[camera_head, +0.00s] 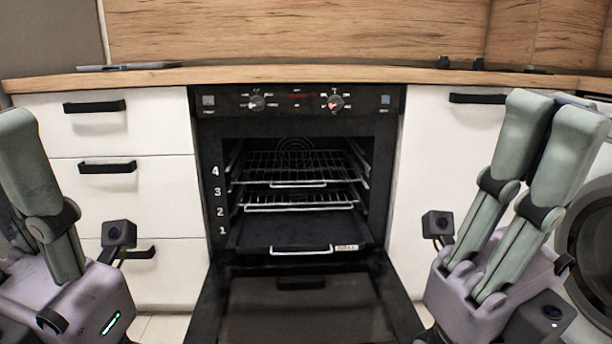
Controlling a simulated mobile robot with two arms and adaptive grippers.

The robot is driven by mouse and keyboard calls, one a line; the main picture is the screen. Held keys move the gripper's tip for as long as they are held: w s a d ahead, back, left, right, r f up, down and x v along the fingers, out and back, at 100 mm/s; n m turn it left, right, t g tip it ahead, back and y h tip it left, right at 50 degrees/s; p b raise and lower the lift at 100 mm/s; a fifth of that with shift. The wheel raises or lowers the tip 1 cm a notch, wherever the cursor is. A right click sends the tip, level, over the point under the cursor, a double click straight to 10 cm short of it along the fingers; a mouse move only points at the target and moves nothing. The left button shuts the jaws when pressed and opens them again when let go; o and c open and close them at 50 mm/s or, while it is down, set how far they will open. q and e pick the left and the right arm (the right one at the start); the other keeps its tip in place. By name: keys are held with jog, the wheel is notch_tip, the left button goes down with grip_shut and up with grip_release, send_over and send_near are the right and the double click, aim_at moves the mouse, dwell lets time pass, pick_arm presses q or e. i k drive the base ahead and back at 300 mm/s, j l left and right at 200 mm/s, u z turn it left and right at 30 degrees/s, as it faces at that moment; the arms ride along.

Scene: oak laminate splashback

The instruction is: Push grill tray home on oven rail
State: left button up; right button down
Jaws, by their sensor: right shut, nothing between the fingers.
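The black oven (296,135) stands open with its door (300,305) folded down toward me. A dark flat tray (290,232) lies at the lowest level, near the number 1, with a pale metal handle and a small white label at its front edge. I take it for the grill tray. How far it sticks out is hard to tell. My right gripper (552,105) is at the right, fingers up and together, empty, apart from the oven. My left gripper (15,120) is at the left edge, partly cut off; its opening cannot be judged.
Two wire racks sit above the tray, an upper rack (295,165) and a lower rack (300,197). White drawers (135,185) with black handles flank the oven on the left. A wooden worktop (300,75) runs above. A round-doored appliance (592,245) stands far right.

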aim_at(320, 231)
jog(key=i+j, duration=0.15)
jog(key=j, duration=0.2)
jog(key=i+j+z, duration=0.1)
jog(key=j, duration=0.3)
jog(key=i+j, duration=0.25)
jog(key=j, duration=0.15)
jog(key=i+j+z, duration=0.1)
jog(key=j, duration=0.25)
jog(key=i+j, duration=0.2)
jog(key=j, duration=0.2)
jog(key=z, duration=0.05)
